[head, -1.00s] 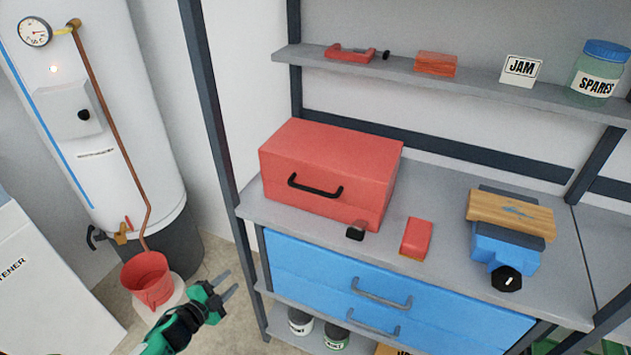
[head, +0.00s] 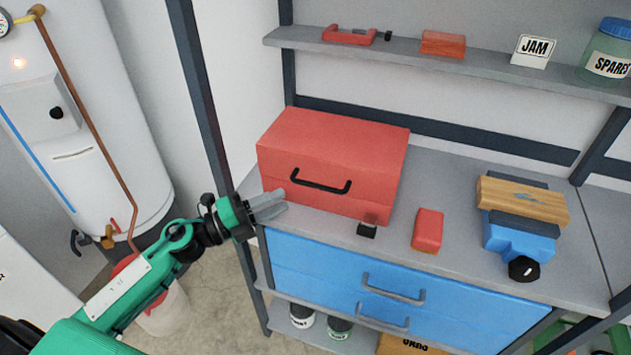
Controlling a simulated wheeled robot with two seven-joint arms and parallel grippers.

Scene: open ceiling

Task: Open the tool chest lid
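The red tool chest (head: 335,150) stands on the grey bench top with its lid down. A black handle (head: 320,184) is on its front face. My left gripper (head: 284,200) is just in front of the chest's lower left front corner, by the bench edge. Its two grey fingers show a little apart with nothing between them. I cannot tell whether a fingertip touches the chest. My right gripper is not in view.
A small dark block (head: 367,229) sits at the chest's lower right front. A red block (head: 427,231) and a blue vise (head: 520,235) with a wooden block (head: 522,200) stand to the right. A shelf (head: 450,65) runs above. A dark rack post (head: 200,95) rises left of the chest.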

